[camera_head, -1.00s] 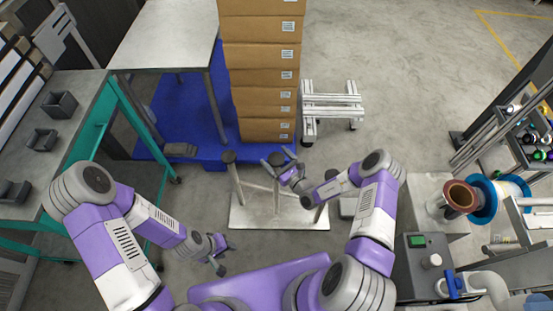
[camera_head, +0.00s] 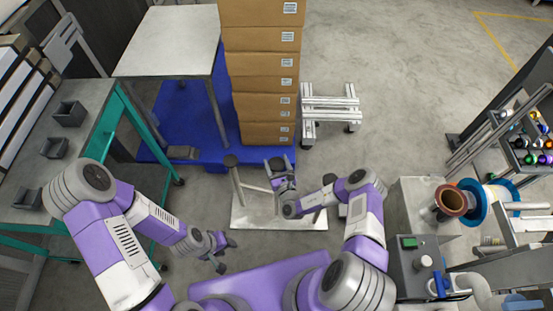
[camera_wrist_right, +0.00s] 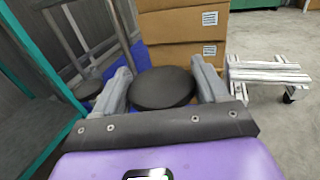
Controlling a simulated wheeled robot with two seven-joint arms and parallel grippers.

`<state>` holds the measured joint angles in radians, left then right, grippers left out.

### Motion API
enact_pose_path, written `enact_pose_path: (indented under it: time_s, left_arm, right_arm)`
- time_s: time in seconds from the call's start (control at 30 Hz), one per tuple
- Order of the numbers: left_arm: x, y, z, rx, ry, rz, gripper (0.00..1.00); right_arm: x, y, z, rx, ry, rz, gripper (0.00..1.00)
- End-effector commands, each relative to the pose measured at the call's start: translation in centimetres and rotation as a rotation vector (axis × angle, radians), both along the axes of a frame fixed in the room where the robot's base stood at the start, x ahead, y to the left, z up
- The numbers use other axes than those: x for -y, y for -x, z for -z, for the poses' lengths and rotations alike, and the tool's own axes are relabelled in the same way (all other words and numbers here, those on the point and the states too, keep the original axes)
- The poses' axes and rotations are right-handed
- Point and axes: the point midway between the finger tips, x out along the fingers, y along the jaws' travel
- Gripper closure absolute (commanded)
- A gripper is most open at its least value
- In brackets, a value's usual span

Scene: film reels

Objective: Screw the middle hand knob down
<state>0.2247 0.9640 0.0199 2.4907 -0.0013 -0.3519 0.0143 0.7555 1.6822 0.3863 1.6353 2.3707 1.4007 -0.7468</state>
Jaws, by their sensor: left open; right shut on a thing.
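A metal stand on a flat base plate (camera_head: 248,216) stands on the floor in front of me, with dark round knobs on its posts. The left knob (camera_head: 231,161) is free at the top of its post. My right gripper (camera_head: 278,163) is at the middle post. In the right wrist view the middle hand knob (camera_wrist_right: 162,88) is a black disc between the two grey fingers, which are shut on it. The right post is mostly hidden by my right arm. My left gripper (camera_head: 229,254) is open and empty, low to the left of the stand.
A tall stack of cardboard boxes (camera_head: 263,87) stands on a blue pallet (camera_head: 172,105) behind the stand. A white wheeled frame (camera_head: 330,108) is to its right. A bench with grey bins (camera_head: 68,113) is at left. A machine with a green button (camera_head: 409,243) is at right.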

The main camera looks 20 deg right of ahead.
Motion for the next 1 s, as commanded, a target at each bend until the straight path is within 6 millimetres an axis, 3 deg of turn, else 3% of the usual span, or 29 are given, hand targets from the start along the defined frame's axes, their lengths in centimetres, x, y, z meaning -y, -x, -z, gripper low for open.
enact_pose_path:
  time_s: [0.17,0.57,0.6,0.73,1.0]
  left_arm:
    - [0.0,0.01,-1.46,0.0,0.0,0.0,0.57]
    - [0.0,0.02,-1.53,-0.001,0.0,0.0,0.57]
    - [0.0,0.02,-1.53,-0.001,0.0,0.0,0.57]
    - [0.0,0.02,-1.53,-0.001,0.0,0.0,0.57]
    - [0.0,0.02,-1.55,-0.001,0.0,0.0,0.57]
  right_arm:
    - [-0.09,-0.02,-0.29,0.003,-0.003,0.113,0.57]
    - [0.03,-0.04,-0.12,0.004,0.0,0.149,0.57]
    - [0.03,-0.05,-0.13,0.005,0.0,0.149,0.25]
    - [0.03,-0.04,-0.11,0.004,0.0,0.148,0.06]
    - [0.0,0.03,-0.05,0.002,0.001,0.147,0.06]
